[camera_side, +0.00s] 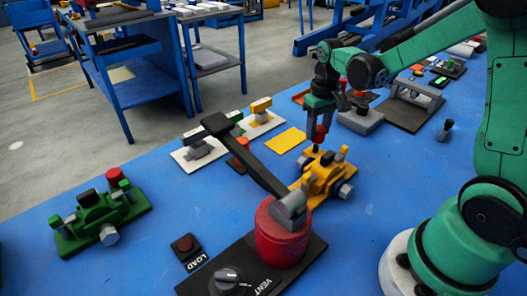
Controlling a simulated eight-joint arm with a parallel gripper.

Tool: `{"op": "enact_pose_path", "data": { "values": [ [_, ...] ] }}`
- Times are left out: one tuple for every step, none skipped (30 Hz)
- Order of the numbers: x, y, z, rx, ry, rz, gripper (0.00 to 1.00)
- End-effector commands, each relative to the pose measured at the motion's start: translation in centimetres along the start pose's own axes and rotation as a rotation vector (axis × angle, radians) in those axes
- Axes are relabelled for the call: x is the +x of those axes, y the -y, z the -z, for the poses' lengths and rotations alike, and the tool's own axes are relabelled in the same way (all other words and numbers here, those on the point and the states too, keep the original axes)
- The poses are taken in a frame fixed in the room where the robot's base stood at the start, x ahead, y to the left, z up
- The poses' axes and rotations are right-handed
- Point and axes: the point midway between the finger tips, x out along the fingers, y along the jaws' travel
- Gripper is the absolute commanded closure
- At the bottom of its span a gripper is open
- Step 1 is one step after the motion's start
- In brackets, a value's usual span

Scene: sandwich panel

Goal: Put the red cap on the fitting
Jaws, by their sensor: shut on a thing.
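My gripper (319,122) points down at the upper middle of the side view and is shut on the red cap (319,134). The fingers partly hide the cap. The cap is right above a dark upright stub on the yellow fitting (322,178). Whether the cap touches the stub is too small to tell. The yellow fitting has grey end pieces and sits on the blue table.
A red cylinder (280,238) with a long dark lever (245,160) stands in front on a black VENT base. A green fitting (100,212) with a red top stands at left. A LOAD button (184,244) lies nearby. White-plate parts and a yellow sheet (286,140) lie behind.

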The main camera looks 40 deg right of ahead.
Motion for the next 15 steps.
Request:
{"op": "enact_pose_path", "data": {
  "values": [
    [0.0,0.0,0.0,0.000,0.000,0.000,1.00],
    [0.0,0.0,0.0,0.000,0.000,0.000,1.00],
    [0.1,0.0,0.0,0.000,0.000,0.000,1.00],
    [0.1,0.0,0.0,0.000,0.000,0.000,1.00],
    [0.2,0.0,0.0,0.000,0.000,0.000,1.00],
    [0.3,0.0,0.0,0.000,0.000,0.000,1.00],
    [0.4,0.0,0.0,0.000,0.000,0.000,1.00],
    [0.5,0.0,0.0,0.000,0.000,0.000,1.00],
    [0.6,0.0,0.0,0.000,0.000,0.000,1.00],
    [0.7,0.0,0.0,0.000,0.000,0.000,1.00],
    [0.8,0.0,0.0,0.000,0.000,0.000,1.00],
    [0.9,0.0,0.0,0.000,0.000,0.000,1.00],
    [1.0,0.0,0.0,0.000,0.000,0.000,1.00],
    [1.1,0.0,0.0,0.000,0.000,0.000,1.00],
    [1.2,0.0,0.0,0.000,0.000,0.000,1.00]
  ]
}}
